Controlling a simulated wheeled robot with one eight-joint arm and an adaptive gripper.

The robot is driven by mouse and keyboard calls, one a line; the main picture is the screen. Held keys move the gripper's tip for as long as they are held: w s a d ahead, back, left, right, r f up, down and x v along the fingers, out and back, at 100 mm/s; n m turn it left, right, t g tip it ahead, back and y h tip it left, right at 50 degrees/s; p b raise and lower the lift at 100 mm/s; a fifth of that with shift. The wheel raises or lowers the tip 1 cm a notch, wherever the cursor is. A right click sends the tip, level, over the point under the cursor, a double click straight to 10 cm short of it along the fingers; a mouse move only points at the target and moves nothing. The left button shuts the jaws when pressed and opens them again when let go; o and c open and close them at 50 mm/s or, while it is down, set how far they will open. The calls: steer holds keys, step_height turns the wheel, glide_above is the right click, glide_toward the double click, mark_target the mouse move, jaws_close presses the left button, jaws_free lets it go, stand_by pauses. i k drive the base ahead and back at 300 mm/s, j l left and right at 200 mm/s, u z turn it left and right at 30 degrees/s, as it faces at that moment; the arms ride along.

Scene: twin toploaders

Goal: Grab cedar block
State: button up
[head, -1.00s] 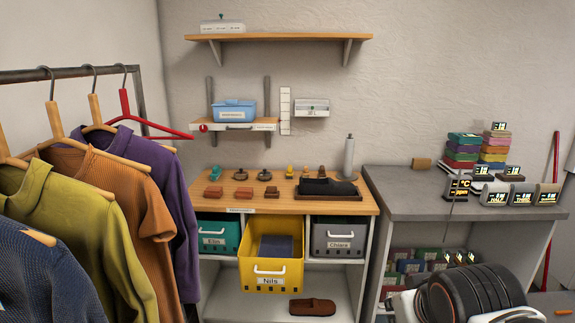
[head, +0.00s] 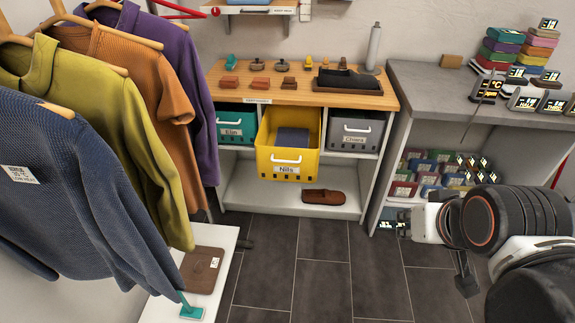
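Several small reddish-brown blocks lie on the wooden counter (head: 225,96): a left block (head: 230,82), one beside it (head: 244,82) and one farther right (head: 289,83). A tan block (head: 451,61) lies at the back of the grey counter. No readable label tells which is cedar. My gripper (head: 440,255) is at the lower right, low in front of the grey shelf unit and well away from all these blocks. A dark finger-like part hangs down there. Its opening is not clear, and I see nothing held.
A yellow bin (head: 285,188) marked Nils juts out between teal (head: 237,130) and grey bins (head: 355,142). Clothes on a rail (head: 95,150) crowd the left, above a white bench (head: 222,240). The dark tiled floor (head: 310,265) is clear in the middle.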

mark_target(225, 81)
steer(key=i+u, duration=0.15)
steer(key=u, duration=0.3)
steer(key=i+l+u, duration=0.15)
steer(key=u, duration=0.3)
steer(key=i+l+u, duration=0.1)
steer(key=u, duration=0.35)
steer(key=i+l+u, duration=0.1)
steer(key=u, duration=0.35)
steer(key=l, duration=0.1)
